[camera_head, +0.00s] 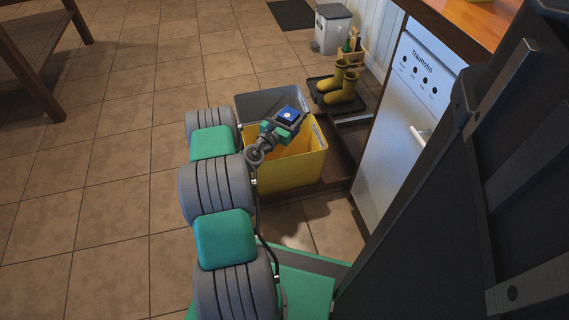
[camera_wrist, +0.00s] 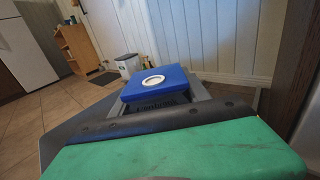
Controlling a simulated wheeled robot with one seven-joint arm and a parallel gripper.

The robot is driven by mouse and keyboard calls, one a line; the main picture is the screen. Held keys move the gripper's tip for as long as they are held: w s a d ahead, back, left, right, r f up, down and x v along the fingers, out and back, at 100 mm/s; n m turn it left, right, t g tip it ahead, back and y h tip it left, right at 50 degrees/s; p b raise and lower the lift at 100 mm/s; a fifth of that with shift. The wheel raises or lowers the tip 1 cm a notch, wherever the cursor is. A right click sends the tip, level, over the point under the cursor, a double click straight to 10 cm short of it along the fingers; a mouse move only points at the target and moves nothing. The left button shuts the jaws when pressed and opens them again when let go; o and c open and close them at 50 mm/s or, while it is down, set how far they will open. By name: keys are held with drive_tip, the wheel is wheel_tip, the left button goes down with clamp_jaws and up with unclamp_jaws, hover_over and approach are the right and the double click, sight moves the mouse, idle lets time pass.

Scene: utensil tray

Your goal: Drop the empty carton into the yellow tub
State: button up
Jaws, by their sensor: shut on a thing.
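The carton (camera_head: 289,112) is a small blue block with a white round cap on top. My gripper (camera_head: 284,124) is shut on it and holds it in the air above the tubs. In the wrist view the carton (camera_wrist: 155,82) sits upright between the dark fingers, its blue top showing and its lower part mostly hidden. My gripper and wrist hide part of the tub openings.
Yellow boots (camera_head: 341,88) stand on a dark tray behind and right of the tubs. A white appliance (camera_head: 405,110) stands close on the right. A white bin (camera_head: 331,30) and a wooden bottle crate (camera_head: 354,52) are farther back.

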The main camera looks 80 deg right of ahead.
drive_tip(key=shift+f, duration=0.25)
drive_tip(key=o, duration=1.4)
drive_tip(key=p+v, duration=0.2)
drive_tip(key=v, duration=0.5)
drive_tip(key=shift+a, duration=0.4)
drive_tip(key=shift+w, duration=0.1)
